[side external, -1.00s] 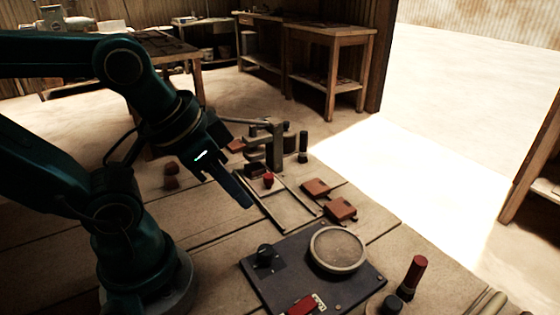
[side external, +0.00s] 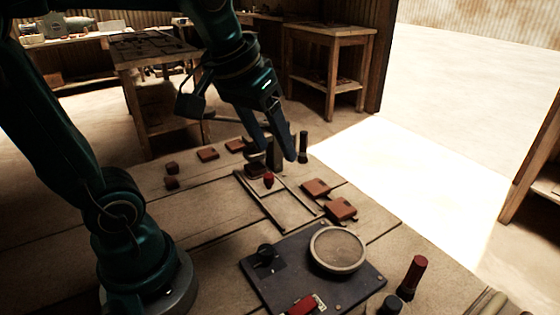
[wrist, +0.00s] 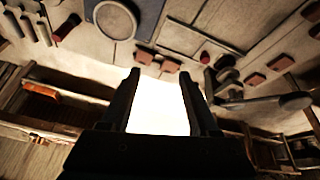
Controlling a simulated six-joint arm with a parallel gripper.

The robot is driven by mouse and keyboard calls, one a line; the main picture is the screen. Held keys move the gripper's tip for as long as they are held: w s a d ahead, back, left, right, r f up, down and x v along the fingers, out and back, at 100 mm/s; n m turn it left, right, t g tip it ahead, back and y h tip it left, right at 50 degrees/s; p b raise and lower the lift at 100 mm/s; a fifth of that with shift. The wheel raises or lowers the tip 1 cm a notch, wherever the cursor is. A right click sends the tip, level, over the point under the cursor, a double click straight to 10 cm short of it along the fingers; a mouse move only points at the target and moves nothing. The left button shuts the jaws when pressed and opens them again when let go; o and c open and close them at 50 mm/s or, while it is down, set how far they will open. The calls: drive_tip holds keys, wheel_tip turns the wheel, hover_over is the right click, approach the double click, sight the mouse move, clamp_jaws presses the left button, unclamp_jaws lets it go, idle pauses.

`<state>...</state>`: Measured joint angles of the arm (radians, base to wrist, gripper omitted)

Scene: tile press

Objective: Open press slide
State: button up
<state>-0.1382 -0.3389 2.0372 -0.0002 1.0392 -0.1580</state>
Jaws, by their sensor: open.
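The press (wrist: 228,76), dark with a long lever (wrist: 275,102), is at the right of the wrist view. In the side view my gripper hides most of it; its low front part (side external: 254,171) shows below the fingers. A red knob (side external: 268,180) stands at the press end of a pair of slide rails (side external: 262,207), and it also shows in the wrist view (wrist: 205,57). My gripper (side external: 278,153) is open, in front of the press in the side view. In the wrist view the fingers (wrist: 160,73) are apart with nothing between them, left of the press and knob.
A dark upright handle (side external: 303,146) stands right of my gripper. Several reddish tiles (side external: 316,187) lie around the rails. A dark plate (side external: 275,268) with a round dish (side external: 338,249) is in front. A red-topped tool (side external: 413,277) stands at the table's front right.

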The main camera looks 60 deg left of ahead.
drive_tip(key=w+a+f+n+g, duration=0.3)
drive_tip(key=w+a+f, duration=0.1)
drive_tip(key=w+a, duration=0.35)
drive_tip(key=n+g, duration=0.2)
drive_tip(key=n, duration=0.1)
hover_over(268, 175)
drive_tip(key=shift+h, duration=0.3)
drive_tip(key=f, duration=0.7)
drive_tip(key=shift+w+d+f, duration=0.1)
drive_tip(key=shift+d+f, duration=0.1)
drive_tip(key=shift+f, duration=0.05)
drive_tip(key=shift+a+f, duration=0.1)
drive_tip(key=shift+f, duration=2.5)
clamp_jaws()
drive_tip(key=shift+r, duration=0.1)
